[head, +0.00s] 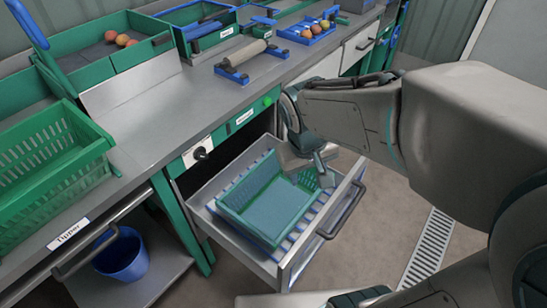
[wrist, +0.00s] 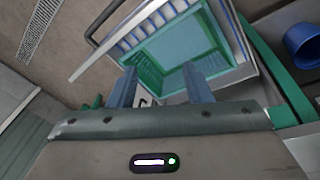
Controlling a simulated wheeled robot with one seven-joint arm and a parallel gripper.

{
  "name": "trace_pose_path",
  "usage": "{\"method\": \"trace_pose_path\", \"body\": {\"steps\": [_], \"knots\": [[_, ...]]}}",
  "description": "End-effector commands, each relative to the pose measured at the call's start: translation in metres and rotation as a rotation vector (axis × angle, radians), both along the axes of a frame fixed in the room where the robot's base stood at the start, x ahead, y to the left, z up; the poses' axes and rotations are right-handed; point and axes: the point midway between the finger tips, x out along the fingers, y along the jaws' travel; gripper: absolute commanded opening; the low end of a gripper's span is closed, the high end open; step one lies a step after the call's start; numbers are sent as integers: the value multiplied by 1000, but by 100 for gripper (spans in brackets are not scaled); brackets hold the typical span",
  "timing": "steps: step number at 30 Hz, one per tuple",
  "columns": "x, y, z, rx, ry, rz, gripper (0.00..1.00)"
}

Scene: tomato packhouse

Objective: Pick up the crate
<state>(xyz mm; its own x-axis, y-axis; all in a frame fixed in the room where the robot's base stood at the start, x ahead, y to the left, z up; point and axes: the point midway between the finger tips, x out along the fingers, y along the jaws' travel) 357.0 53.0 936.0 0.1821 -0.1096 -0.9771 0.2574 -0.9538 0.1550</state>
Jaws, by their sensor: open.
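A green slatted crate (head: 243,226) sits in an open drawer (head: 312,243) below the bench. It appears empty, with a blue-grey floor. My gripper (head: 322,168) is at the crate's far right side in the head view, pointing down from above; it is partly hidden by my own wrist. In the wrist view the two blue-grey fingers (wrist: 159,70) are apart with nothing between them. The crate (wrist: 204,42) lies beyond their tips there. I cannot tell whether a finger touches its rim. A second green crate (head: 50,165) stands on the bench at left.
The drawer handle (head: 343,210) sticks out to the right. A blue bucket (head: 122,254) stands on a shelf below the bench labelled Tipper. A roller (head: 245,55) and a blue tray of tomatoes (head: 306,31) are on the bench. The floor right of the drawer is clear around a drain grate (head: 428,247).

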Motion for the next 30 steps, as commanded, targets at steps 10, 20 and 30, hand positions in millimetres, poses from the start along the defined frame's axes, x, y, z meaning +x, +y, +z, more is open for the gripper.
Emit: {"method": "trace_pose_path", "body": {"steps": [10, 20, 30], "knots": [[52, 121, -159, -114, 76, 397, 45], [57, 175, -217, -126, 95, 549, 45], [65, 167, -277, -127, 98, 552, 45]]}}
